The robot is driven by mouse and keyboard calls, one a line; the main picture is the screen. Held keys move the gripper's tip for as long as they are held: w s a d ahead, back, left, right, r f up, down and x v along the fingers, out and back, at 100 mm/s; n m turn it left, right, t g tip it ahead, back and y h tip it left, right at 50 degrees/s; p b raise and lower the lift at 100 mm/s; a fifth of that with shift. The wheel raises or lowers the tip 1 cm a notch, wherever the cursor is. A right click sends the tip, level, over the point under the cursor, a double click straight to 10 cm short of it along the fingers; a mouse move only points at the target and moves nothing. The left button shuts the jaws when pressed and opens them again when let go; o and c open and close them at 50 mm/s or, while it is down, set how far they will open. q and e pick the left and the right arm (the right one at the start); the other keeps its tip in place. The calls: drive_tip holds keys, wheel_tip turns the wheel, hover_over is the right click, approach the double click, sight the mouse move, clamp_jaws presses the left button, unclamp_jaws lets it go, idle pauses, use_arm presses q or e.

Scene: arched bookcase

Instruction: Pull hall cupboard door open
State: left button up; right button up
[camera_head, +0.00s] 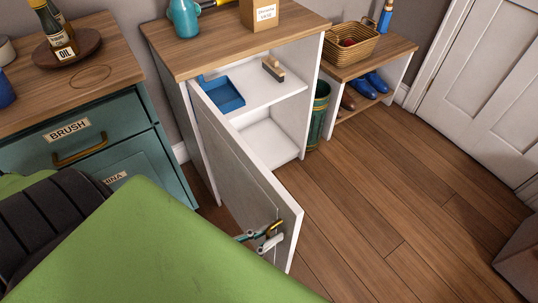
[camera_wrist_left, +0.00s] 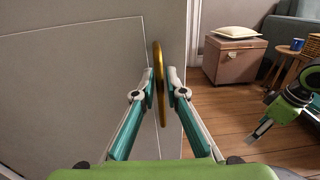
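The white hall cupboard door (camera_head: 243,160) stands wide open, swung out toward me from its hinge on the left side of the cupboard (camera_head: 302,90). Its brass handle (camera_head: 274,228) is near the door's free edge. My left gripper (camera_head: 263,239) is at that handle. In the left wrist view the handle (camera_wrist_left: 159,85) runs upright between the two teal fingers (camera_wrist_left: 161,75), which are closed in on it from both sides. My right gripper (camera_wrist_left: 264,130) shows at the right of the wrist view, away from the door; its opening is unclear.
Inside the cupboard are a blue tray (camera_head: 223,95) and a brush (camera_head: 273,68) on the shelf. A teal drawer cabinet (camera_head: 85,140) stands left. A green bin (camera_head: 318,113) and a shoe bench (camera_head: 372,56) stand right. Wooden floor (camera_head: 380,200) right of the door is clear.

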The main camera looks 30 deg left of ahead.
use_arm(q)
drive_tip(key=v, duration=1.2)
idle(0.5)
